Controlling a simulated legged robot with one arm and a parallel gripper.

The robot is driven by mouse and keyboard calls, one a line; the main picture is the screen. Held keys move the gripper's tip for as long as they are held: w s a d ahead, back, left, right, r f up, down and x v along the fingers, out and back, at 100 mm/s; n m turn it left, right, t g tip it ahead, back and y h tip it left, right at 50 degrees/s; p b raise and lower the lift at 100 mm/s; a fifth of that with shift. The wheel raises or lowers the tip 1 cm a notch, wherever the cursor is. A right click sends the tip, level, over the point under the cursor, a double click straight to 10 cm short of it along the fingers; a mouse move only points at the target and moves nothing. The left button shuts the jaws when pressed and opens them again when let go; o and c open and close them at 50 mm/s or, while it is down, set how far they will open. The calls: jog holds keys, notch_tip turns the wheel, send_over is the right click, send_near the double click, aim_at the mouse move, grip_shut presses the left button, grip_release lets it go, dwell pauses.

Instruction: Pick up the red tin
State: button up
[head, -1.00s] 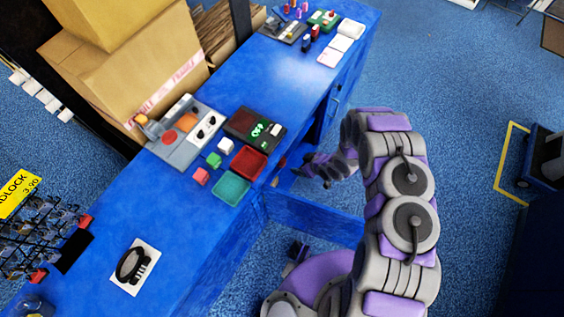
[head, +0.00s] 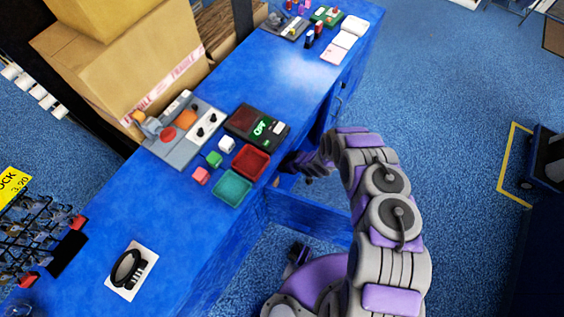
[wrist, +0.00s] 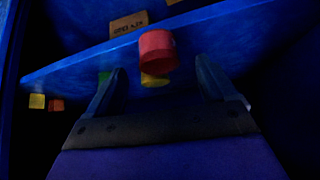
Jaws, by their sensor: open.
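The red tin (wrist: 157,48) shows in the wrist view, ahead of my gripper and roughly centred between the fingertips. It appears to be inside the blue counter's compartment; it cannot be seen in the head view. My gripper (wrist: 160,66) is open, with one finger to each side and nothing clearly held. I cannot tell how far the tin is from the fingers. In the head view my gripper (head: 292,165) is at the counter's open front, partly hidden by the counter edge.
In the wrist view, a yellow object (wrist: 154,80) is just below the red tin, a green one (wrist: 103,77) by the left finger, and a brown box (wrist: 129,22) behind. Blue panels close in around. In the head view, an open drawer or door (head: 310,217) lies below my arm.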

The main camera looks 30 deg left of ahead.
aim_at(284, 160)
jog(key=b+x, duration=0.2)
jog(key=x, duration=0.2)
jog(key=shift+w+f, duration=0.1)
jog(key=shift+a+f, duration=0.1)
jog(key=shift+a, duration=0.1)
jog(key=c, duration=1.1)
jog(key=shift+c, duration=0.2)
